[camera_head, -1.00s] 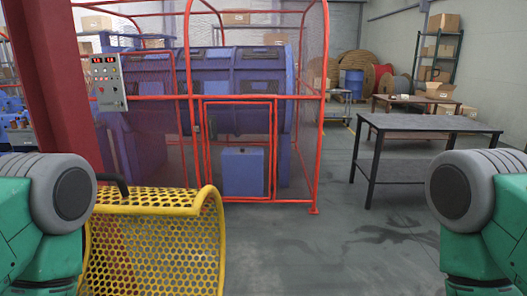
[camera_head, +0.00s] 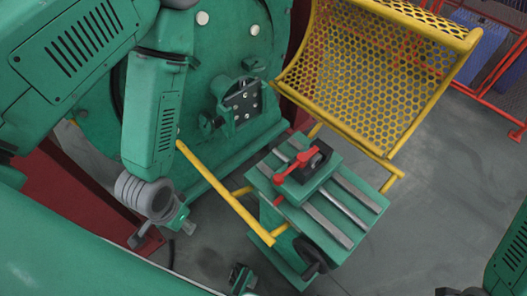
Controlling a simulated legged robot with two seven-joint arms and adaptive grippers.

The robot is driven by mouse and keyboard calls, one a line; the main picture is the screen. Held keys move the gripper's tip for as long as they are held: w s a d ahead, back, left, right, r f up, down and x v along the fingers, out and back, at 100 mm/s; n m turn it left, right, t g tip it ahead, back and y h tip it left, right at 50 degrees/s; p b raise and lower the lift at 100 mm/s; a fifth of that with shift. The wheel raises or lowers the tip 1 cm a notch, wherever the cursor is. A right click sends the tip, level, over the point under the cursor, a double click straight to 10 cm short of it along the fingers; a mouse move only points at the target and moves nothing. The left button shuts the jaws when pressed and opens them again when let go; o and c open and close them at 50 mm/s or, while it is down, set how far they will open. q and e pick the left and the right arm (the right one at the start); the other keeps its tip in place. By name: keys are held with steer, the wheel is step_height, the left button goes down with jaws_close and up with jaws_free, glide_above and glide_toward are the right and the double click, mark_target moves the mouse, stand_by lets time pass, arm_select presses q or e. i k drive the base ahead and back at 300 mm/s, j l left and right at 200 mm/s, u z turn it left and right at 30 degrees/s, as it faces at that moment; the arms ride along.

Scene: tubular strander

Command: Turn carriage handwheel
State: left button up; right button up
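The green carriage (camera_head: 340,190) stands in the middle of the head view, with slotted metal strips on its top and a red-handled clamp (camera_head: 295,163) on it. A dark round handwheel (camera_head: 310,258) is on the carriage's near side, below the top, and the carriage partly hides it. My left arm comes in from the upper left. My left gripper (camera_head: 166,236) hangs to the left of the carriage, apart from the handwheel. Its dark fingers look spread, with nothing seen between them.
A large green machine face (camera_head: 225,60) stands behind the carriage. A yellow mesh guard (camera_head: 385,70) is raised at the upper right, and a yellow bar (camera_head: 222,190) runs left of the carriage. A small green part (camera_head: 241,279) is low in front. Grey floor (camera_head: 440,185) is open on the right.

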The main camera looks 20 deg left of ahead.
mark_target(312, 257)
steer(key=u, duration=0.15)
steer(key=k+l, duration=0.25)
steer(key=k, duration=0.15)
steer(key=k+j+u, duration=0.65)
steer(key=k+j, duration=0.05)
steer(key=j, duration=0.05)
